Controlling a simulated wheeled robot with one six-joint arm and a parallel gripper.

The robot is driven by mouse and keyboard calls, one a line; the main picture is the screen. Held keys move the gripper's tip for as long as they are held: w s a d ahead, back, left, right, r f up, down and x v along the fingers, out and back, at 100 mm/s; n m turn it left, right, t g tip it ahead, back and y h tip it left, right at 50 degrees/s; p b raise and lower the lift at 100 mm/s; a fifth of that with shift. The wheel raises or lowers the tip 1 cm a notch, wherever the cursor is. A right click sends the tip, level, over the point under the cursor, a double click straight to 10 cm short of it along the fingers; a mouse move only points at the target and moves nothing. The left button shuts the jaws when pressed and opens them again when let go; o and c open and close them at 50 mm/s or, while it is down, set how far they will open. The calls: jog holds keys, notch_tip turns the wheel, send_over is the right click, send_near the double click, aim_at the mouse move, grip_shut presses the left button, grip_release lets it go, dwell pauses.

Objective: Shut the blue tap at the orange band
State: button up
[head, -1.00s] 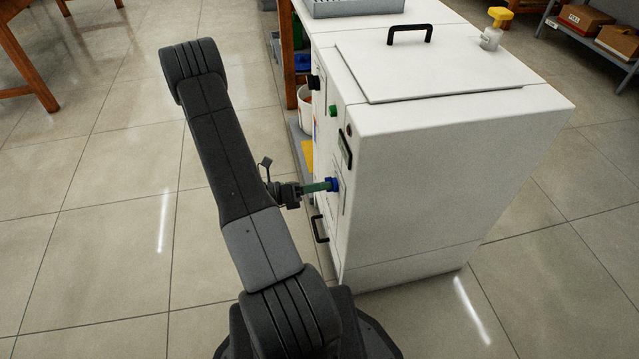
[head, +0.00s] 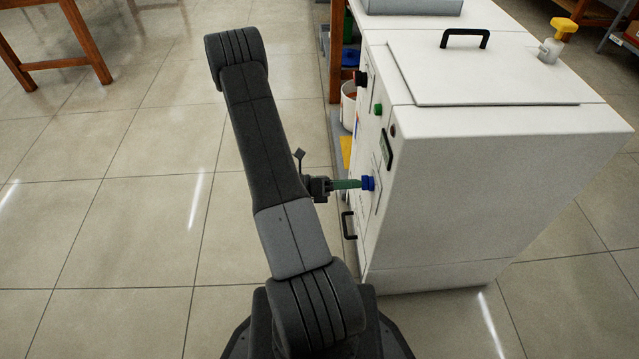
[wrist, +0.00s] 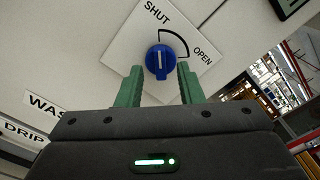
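The blue tap (wrist: 159,62) is a round knob on a white plate (wrist: 122,48) marked SHUT and OPEN with a black arc between. Its white line stands about upright in the wrist view, toward the SHUT word. The tap also shows on the white cabinet's front in the head view (head: 368,183). My gripper (wrist: 160,68) is open, with its green fingertips on either side of the tap and small gaps visible. In the head view my gripper (head: 347,184) reaches level to the tap. I cannot make out an orange band on the tap.
The white cabinet (head: 500,165) has a lid handle (head: 465,38), a green button (head: 378,109) and a lower front handle (head: 349,225). WASTE-like and DRIP labels sit left of the plate in the wrist view. A white bucket (head: 348,105) stands beyond.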

jog(key=a+p, duration=0.1)
jog(key=a, duration=1.1)
jog(key=shift+s+a+p, duration=0.15)
jog(key=shift+s+p, duration=0.1)
jog(key=shift+p, duration=0.15)
jog(key=d+b, duration=0.2)
jog(key=d, duration=1.2)
jog(key=shift+w, duration=0.25)
jog(key=shift+a, duration=0.2)
jog(key=a+p, duration=0.2)
jog(key=a, duration=1.2)
jog(key=d+m+b, duration=0.6)
jog(key=d+b, duration=0.5)
jog(key=d, duration=0.3)
jog(key=a+p, duration=0.3)
jog(key=a, duration=0.6)
jog(key=shift+s, duration=0.2)
jog(key=shift+r, duration=0.15)
